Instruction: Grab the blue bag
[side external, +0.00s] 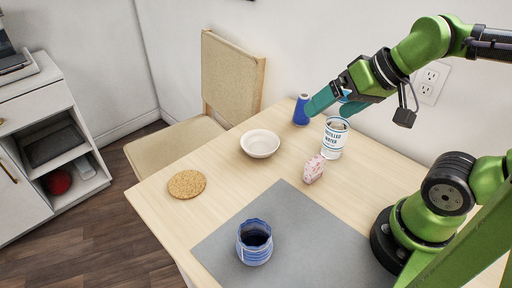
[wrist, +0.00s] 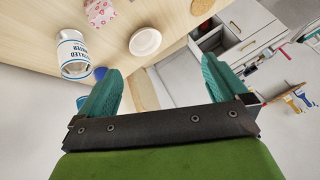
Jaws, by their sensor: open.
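The blue bag appears to be the rounded blue-and-white striped item (side external: 254,243) with an open, dark top. It stands upright on the grey mat (side external: 310,226) near the front of the table in the side view. I cannot make it out in the wrist view. My gripper (side external: 336,107) is above the back of the table, near the white can and the blue cylinder, well behind and above the striped item. Its teal fingers are apart with nothing held between them, as the wrist view also shows (wrist: 160,66).
A white lettered can (side external: 333,139), a blue cylinder (side external: 301,110), a pink patterned item (side external: 313,170), a white bowl (side external: 260,144) and a cork coaster (side external: 187,184) stand on the table. A chair (side external: 230,80) is behind its far edge. The mat around the striped item is clear.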

